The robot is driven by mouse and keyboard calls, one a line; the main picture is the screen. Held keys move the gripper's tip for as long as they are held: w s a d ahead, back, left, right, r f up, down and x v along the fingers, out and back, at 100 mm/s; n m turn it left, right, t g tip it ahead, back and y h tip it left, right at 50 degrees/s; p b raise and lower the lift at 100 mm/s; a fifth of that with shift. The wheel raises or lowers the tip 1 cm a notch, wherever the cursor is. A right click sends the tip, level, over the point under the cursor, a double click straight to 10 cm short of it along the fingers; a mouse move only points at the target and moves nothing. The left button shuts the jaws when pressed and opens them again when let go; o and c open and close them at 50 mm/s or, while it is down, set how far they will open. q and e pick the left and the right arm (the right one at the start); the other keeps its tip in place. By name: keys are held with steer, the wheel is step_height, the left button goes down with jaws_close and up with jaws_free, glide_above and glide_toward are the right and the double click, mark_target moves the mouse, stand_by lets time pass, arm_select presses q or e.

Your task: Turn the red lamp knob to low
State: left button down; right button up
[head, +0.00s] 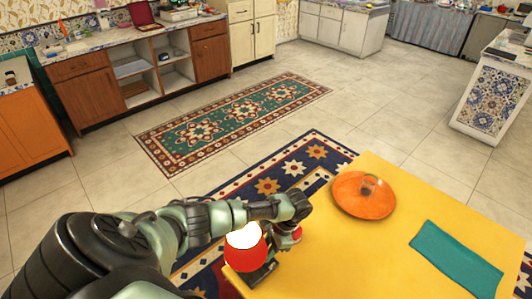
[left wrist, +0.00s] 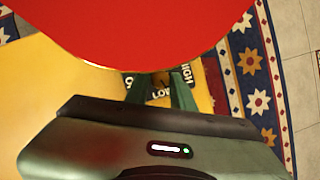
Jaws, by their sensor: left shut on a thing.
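The red lamp (head: 247,255) stands at the near left corner of the yellow table, its top glowing white. Its red shade (left wrist: 150,25) fills the top of the left wrist view. Below the shade is a dark dial plate (left wrist: 160,97) with the words LOW and HIGH partly readable. My left gripper (left wrist: 160,88) reaches in under the shade with its two green fingers shut on the small brownish knob (left wrist: 161,78). The fingers and shade hide most of the knob, so its pointing direction cannot be told. My right gripper is not in view.
An orange round dish or lid (head: 363,196) lies on the yellow table (head: 340,265), and a folded teal cloth (head: 455,258) lies to its right. The table between them is clear. Patterned rugs (head: 235,122) cover the tiled floor beyond.

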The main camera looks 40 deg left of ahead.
arm_select(q)
steer(key=shift+m, duration=0.5)
steer(key=c, duration=1.2)
jaws_free()
steer(key=v, duration=0.8)
steer(key=shift+b, duration=0.35)
steer(key=shift+s+d, duration=0.1)
